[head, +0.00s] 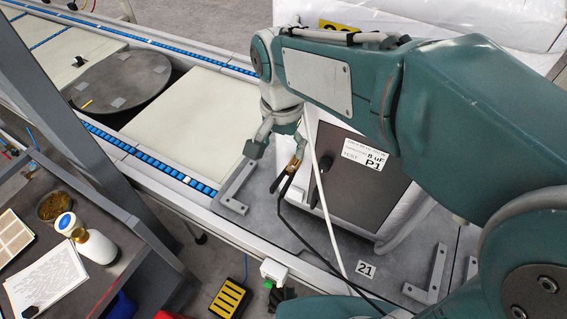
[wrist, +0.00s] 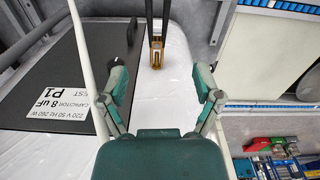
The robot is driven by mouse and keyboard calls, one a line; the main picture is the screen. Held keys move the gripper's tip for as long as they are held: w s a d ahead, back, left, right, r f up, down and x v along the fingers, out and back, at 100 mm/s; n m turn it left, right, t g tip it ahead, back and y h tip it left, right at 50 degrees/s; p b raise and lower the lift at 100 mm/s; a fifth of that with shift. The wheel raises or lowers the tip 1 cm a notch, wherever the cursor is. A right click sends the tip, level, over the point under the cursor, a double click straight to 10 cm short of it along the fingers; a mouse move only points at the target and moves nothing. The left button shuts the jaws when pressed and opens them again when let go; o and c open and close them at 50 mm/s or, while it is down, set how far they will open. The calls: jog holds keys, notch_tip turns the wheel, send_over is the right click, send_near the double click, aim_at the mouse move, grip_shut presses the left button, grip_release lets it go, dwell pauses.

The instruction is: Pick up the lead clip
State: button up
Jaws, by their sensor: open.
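The lead clip (head: 292,172) has brassy jaws and black handles. It is beside the dark capacitor box (head: 338,205), which has a white label reading P1. In the wrist view the clip (wrist: 156,48) is at the top centre over a white surface, its handles running up out of frame. My gripper (head: 276,138) is open and close to the clip in the head view. In the wrist view my gripper (wrist: 161,80) has its two green fingers spread apart, with nothing held between them. The clip appears ahead of the fingertips, roughly centred between them.
A white cable (head: 322,190) runs past the clip and box. Metal brackets (head: 238,188) stand on the grey plate around it. A conveyor with pale panels (head: 185,115) lies behind left. A workbench (head: 110,270) with a bottle and papers is at lower left.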

send_over(282, 180)
jog(key=f, duration=0.3)
jog(key=d+f, duration=0.1)
jog(key=shift+w+f, duration=0.15)
jog(key=shift+f, duration=0.25)
jog(key=f, duration=0.2)
jog(key=a+f, duration=0.1)
jog(key=f, duration=0.2)
jog(key=shift+a, duration=0.1)
jog(key=shift+f, duration=0.5)
jog(key=c, duration=1)
jog(key=shift+c, duration=0.2)
